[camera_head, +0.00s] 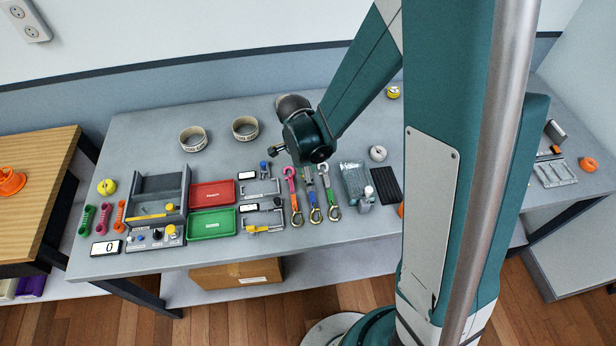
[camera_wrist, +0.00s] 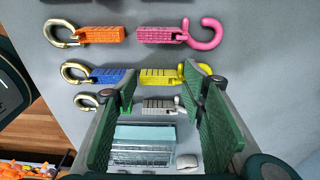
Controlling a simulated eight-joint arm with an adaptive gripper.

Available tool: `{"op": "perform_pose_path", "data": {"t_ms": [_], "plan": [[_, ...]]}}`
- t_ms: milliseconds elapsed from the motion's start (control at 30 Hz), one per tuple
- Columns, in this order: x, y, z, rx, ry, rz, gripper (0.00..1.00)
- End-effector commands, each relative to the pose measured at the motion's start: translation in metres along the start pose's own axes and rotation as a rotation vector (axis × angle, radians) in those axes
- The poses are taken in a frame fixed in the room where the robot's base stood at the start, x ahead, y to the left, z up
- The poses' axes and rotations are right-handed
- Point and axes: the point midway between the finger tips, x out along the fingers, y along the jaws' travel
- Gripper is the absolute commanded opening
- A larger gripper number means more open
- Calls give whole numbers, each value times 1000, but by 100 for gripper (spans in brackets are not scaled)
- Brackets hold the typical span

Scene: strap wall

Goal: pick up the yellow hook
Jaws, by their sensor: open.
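The yellow hook (camera_wrist: 205,68) lies at the right end of a strap with a yellow part (camera_wrist: 158,78), a blue part (camera_wrist: 107,76) and a gold ring at the left end, in the wrist view. My gripper (camera_wrist: 163,88) is open, its two green fingers spread left and right over this strap. The right fingertip overlaps the yellow hook and hides part of it; I cannot tell if they touch. Nothing is held. In the head view the blue part of the strap (camera_head: 314,197) shows, but my wrist is close above and the yellow hook is not clear.
A strap with a pink hook (camera_wrist: 205,34) lies beside it on one side. A grey strap (camera_wrist: 159,105) lies on the other, partly hidden by the fingers. A clear box (camera_wrist: 143,148) is near. Red (camera_head: 212,193) and green (camera_head: 212,224) trays stand left on the table (camera_head: 150,130).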

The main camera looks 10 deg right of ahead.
Motion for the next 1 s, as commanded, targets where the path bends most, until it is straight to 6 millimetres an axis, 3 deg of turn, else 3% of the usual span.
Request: {"op": "perform_pose_path", "data": {"t_ms": [167, 333, 767, 1000], "plan": [[0, 0, 0, 0, 0, 0, 41], [0, 0, 0, 0, 0, 0, 21], [-1, 0, 0, 0, 0, 0, 21], [-11, 0, -1, 0, 0, 0, 21]]}}
